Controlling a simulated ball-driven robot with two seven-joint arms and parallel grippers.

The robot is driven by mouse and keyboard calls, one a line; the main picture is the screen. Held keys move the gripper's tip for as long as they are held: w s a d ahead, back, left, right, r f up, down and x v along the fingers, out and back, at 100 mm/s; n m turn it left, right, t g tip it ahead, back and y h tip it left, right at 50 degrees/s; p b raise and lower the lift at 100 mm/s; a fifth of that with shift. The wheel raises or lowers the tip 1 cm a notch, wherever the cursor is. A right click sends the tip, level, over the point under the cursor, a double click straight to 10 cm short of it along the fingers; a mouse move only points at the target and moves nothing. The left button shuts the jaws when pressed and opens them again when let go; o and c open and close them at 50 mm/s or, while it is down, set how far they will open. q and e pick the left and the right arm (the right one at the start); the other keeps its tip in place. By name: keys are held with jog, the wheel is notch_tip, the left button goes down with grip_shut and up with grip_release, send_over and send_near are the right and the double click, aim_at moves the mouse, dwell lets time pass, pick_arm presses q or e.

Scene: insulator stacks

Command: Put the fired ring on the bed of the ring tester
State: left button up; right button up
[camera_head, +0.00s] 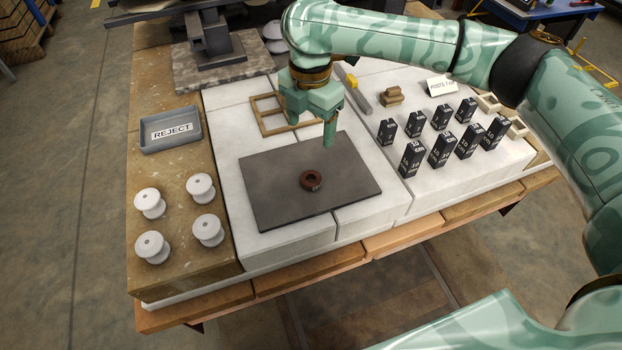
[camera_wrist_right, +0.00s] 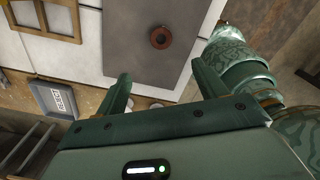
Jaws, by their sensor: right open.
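The fired ring (camera_head: 312,180) is a small reddish-brown ring lying flat on a dark grey plate (camera_head: 270,205) at the front middle of the bench. It also shows in the wrist view (camera_wrist_right: 161,37) on the same plate. My right gripper (camera_head: 311,130) is open and empty, pointing down above the plate's back edge, behind the ring and apart from it. Its two fingers (camera_wrist_right: 161,72) stand wide apart in the wrist view. A dark metal device (camera_head: 215,40) on a mottled stone slab stands at the back left; it may be the ring tester, but its bed is unclear. My left gripper is out of view.
A grey REJECT tray (camera_head: 171,131) and several white spools (camera_head: 150,203) are on the left. A wooden frame (camera_head: 268,115) lies behind the plate. Several black marked blocks (camera_head: 442,150) stand on the right, near a white card (camera_head: 440,87). The plate around the ring is clear.

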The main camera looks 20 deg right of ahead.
jog(key=b, duration=0.5)
send_over(311, 174)
jog(key=f, duration=1)
jog(key=shift+s+a+f, duration=0.15)
jog(key=shift+s+f, duration=0.2)
jog(key=shift+f, duration=0.05)
notch_tip(311, 174, down, 6)
jog(key=b, duration=0.4)
jog(key=shift+s+r, duration=0.1)
jog(key=shift+r, duration=0.35)
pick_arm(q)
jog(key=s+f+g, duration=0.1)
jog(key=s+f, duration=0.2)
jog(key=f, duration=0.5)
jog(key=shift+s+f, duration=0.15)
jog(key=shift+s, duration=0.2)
pick_arm(e)
jog(key=c, duration=1.2)
jog(key=shift+o, duration=0.2)
